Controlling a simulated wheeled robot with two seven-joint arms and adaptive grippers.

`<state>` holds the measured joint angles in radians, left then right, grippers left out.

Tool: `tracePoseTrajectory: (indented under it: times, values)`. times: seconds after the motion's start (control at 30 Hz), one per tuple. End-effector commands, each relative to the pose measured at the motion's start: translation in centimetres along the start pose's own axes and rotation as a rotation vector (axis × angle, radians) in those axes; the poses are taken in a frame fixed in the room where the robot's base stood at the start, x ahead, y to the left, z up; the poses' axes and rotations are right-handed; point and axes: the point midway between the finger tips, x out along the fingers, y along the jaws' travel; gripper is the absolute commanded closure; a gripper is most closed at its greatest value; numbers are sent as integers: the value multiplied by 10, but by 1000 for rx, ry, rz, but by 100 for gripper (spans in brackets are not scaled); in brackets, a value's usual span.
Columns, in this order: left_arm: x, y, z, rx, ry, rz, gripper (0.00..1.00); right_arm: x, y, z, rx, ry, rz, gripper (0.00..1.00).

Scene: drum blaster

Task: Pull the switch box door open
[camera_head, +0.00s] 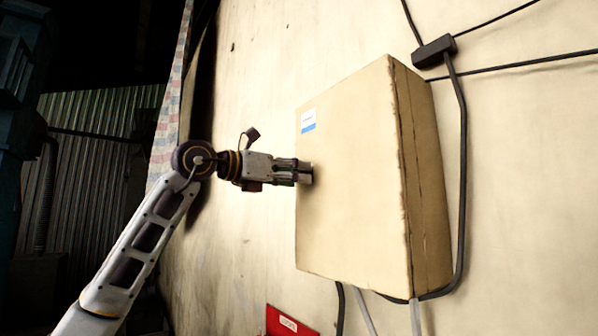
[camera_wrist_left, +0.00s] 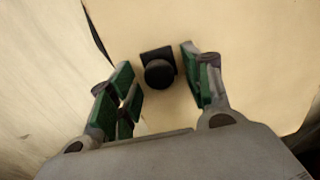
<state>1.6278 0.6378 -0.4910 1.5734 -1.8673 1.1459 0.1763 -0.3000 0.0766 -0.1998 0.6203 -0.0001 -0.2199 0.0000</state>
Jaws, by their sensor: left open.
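The beige switch box (camera_head: 352,190) hangs on the pale wall, its front door closed, with a white and blue label near the upper left corner. My left gripper (camera_head: 308,172) is at the left part of the door, pointing at it. In the left wrist view a dark round knob on a square base (camera_wrist_left: 159,70) sits on the door face. My left gripper (camera_wrist_left: 160,88) is open there, with its green-padded fingers on either side of the knob and gaps visible. In the head view the knob is hidden by the gripper. My right gripper is not seen.
Black cables and a small black junction block (camera_head: 434,51) run on the wall right of the box. A red sign (camera_head: 288,322) is below it. The wall left of the box is bare. Dark corrugated metal (camera_head: 95,140) stands at the far left.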

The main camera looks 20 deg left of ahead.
Motion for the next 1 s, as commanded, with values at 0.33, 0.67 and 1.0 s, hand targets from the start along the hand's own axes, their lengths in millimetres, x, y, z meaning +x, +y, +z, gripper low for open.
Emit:
tracePoseTrajectory:
  times: [0.33,0.67,1.0]
  values:
    - [18,0,1,0,-1,0,51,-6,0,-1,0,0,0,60]
    - [18,0,0,0,-1,1,62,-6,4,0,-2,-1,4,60]
    - [18,0,0,1,-1,0,100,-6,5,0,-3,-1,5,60]
